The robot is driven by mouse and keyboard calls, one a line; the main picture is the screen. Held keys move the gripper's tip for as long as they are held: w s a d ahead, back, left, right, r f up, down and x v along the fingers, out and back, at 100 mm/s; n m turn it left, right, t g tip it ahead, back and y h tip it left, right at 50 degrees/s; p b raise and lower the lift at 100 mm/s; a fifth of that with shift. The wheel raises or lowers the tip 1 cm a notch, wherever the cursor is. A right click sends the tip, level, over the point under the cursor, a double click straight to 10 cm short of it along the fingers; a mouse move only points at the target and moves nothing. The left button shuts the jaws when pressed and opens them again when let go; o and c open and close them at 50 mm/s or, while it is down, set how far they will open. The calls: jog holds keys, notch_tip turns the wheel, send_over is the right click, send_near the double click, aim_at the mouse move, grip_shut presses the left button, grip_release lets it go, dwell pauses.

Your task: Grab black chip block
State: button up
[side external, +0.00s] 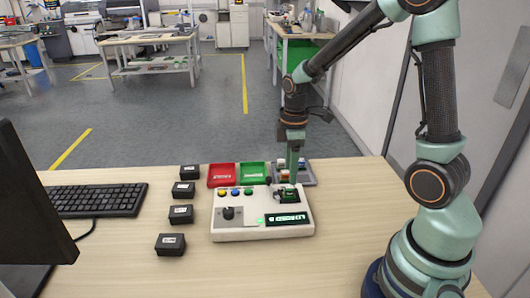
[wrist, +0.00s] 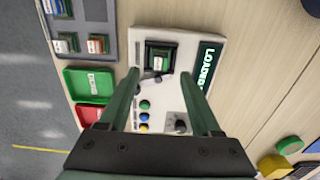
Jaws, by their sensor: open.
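A black chip block (wrist: 159,58) with a pale label sits in the green-edged socket of the white tester (wrist: 221,50). In the side external view the block (side external: 287,196) is at the tester's back right, partly hidden. My gripper (side external: 292,173) points down just above and behind it. In the wrist view my gripper (wrist: 159,78) is open, its two fingers apart on either side of the tester's near part, with the block ahead between their tips. Nothing is held. I cannot tell the exact height gap.
The tester has a lit display (side external: 289,219), a knob (side external: 228,213) and coloured buttons. Red (side external: 222,175) and green (side external: 252,176) trays and a grey tray (wrist: 106,39) with coloured blocks stand behind. Several black labelled boxes (side external: 181,214) line the left.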

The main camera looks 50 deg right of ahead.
aim_at(291, 188)
jog(key=shift+s+f, duration=0.1)
jog(key=shift+f, duration=2.75)
grip_shut()
